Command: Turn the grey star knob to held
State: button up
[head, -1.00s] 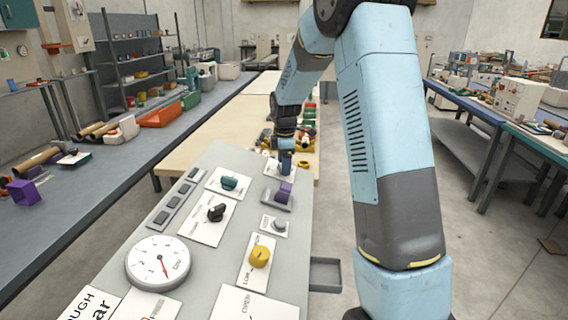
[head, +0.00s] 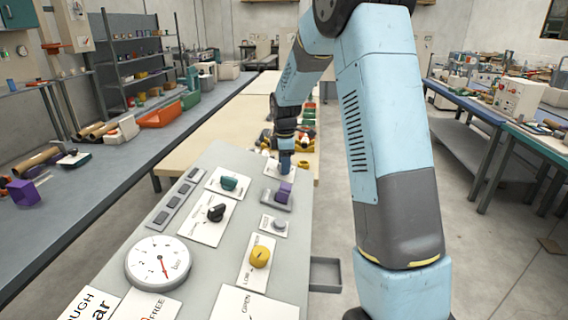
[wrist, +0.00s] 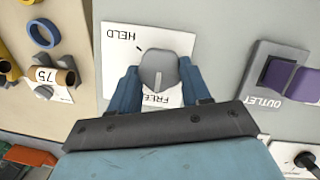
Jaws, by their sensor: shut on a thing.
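The grey star knob (wrist: 158,70) sits on a white label plate in the wrist view, with HELD printed at the upper left and FREE at the bottom, both upside down. My gripper (wrist: 160,82) has one blue finger on each side of the knob and is shut on it. A short mark shows on the plate by the word HELD (wrist: 124,35). In the head view my gripper (head: 285,166) is at the far end of the grey panel and hides the knob. I cannot tell which word the knob points to.
A purple switch marked OUTLET (wrist: 290,75) is to the right in the wrist view. The panel (head: 225,265) also carries a yellow knob (head: 260,257), a black knob (head: 216,213), a teal knob (head: 229,183) and a dial gauge (head: 158,262). Loose rings and rolls lie left of the panel in the wrist view.

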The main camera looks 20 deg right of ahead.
jog(key=shift+m, duration=0.4)
jog(key=m, duration=0.1)
jog(key=m+g, duration=0.1)
jog(key=m, duration=0.3)
jog(key=shift+w+d+g+y, duration=0.1)
jog(key=shift+w+g+y, duration=0.2)
jog(key=m, duration=0.3)
jog(key=m+g+y, duration=0.1)
jog(key=m, duration=0.2)
jog(key=shift+w+d, duration=0.15)
jog(key=shift+d, duration=0.05)
jog(key=m+y, duration=0.1)
jog(key=m, duration=0.4)
jog(key=shift+d+m+y, duration=0.2)
jog(key=shift+m+y, duration=0.1)
jog(key=shift+y, duration=0.1)
jog(key=m+y, duration=0.1)
jog(key=m, duration=0.4)
jog(key=shift+d+m+y, duration=0.2)
jog(key=shift+m+y, duration=0.2)
jog(key=o, duration=1.1)
jog(key=shift+f, duration=0.15)
jog(key=shift+c, duration=0.2)
